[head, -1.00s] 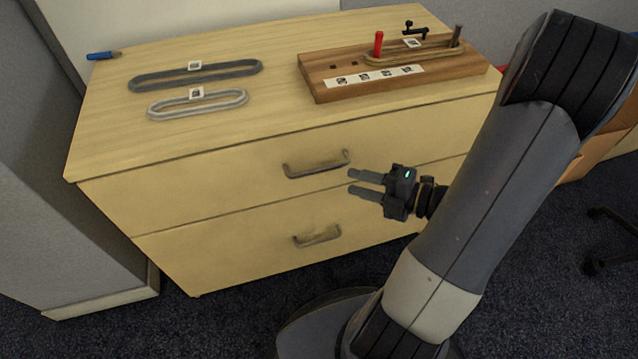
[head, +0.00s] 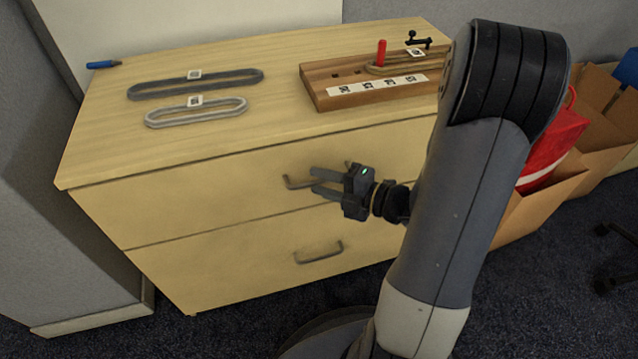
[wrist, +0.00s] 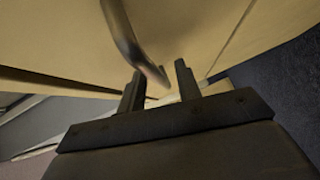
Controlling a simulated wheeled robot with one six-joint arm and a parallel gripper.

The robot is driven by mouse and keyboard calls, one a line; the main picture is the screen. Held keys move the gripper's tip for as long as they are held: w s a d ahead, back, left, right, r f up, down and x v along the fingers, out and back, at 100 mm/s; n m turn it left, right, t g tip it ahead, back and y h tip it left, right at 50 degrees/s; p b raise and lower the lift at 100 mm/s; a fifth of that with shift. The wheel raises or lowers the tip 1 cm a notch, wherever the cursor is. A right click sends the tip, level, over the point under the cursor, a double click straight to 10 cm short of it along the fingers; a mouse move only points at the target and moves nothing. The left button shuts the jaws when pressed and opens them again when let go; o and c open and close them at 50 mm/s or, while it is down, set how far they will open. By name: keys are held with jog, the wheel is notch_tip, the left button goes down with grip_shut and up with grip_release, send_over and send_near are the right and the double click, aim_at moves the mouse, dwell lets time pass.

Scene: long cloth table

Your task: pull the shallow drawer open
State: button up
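A pale wooden cabinet has an upper drawer (head: 215,195) and a lower drawer (head: 220,275); both look shut, and I cannot clearly tell which is shallower. The upper drawer's grey bar handle (head: 293,184) is partly hidden behind my gripper (head: 313,180). My gripper is open, its two fingers pointing left across this handle. In the wrist view, a curved handle bar (wrist: 125,35) comes down from the top, and its lower end shows between the spread fingertips (wrist: 160,82). I cannot tell whether they touch it. The lower handle (head: 318,253) is clear below.
On the cabinet top are a dark grey loop (head: 195,83), a light grey loop (head: 195,112), a blue pen-like object (head: 103,64) and a wooden board (head: 345,95) with a red peg (head: 381,53). Cardboard boxes (head: 535,210) and a red bag (head: 550,145) stand at right.

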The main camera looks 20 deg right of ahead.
jog(key=shift+w+a, duration=0.4)
jog(key=shift+a, duration=0.05)
grip_shut()
jog(key=shift+f, duration=0.1)
dwell(0.4)
